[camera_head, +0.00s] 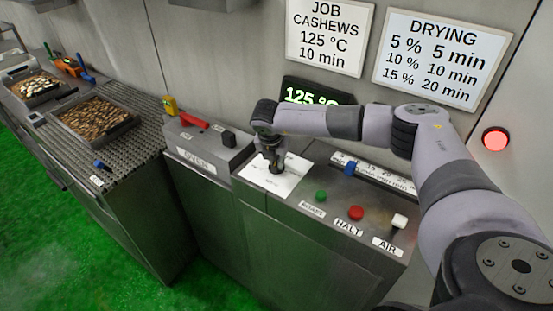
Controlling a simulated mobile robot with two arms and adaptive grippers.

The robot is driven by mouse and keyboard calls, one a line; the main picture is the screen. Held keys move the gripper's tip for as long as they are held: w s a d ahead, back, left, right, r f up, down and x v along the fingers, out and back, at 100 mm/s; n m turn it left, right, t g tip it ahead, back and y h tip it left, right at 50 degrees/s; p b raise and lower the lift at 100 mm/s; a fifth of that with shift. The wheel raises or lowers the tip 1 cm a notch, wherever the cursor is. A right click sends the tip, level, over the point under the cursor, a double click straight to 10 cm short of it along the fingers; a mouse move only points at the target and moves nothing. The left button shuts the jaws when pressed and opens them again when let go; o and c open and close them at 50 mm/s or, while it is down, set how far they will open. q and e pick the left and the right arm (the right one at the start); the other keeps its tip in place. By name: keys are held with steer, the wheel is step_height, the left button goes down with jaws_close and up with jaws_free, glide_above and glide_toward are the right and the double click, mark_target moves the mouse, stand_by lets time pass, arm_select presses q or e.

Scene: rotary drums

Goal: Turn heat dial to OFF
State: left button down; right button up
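My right arm reaches in from the right, and my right gripper (274,163) points down over a white plate (257,184) on the steel control panel. The plate seems to be the heat dial's face; its markings are too small to read. The dial's knob is hidden or cannot be told apart from the dark fingers. I cannot tell whether the fingers are open or shut, or whether they touch the knob. A display (300,95) behind the wrist reads 125 °C, partly covered by my arm. My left gripper is out of view.
Green (321,196), red (356,213) and white (399,221) controls line the panel front, near labels ROAST, HALT and AIR. A blue slider (350,168) sits on a scale close under my forearm. A red handle (194,121) is left. Trays of nuts (95,117) lie further left.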

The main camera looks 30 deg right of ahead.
jaws_close()
steer(key=shift+f, duration=0.1)
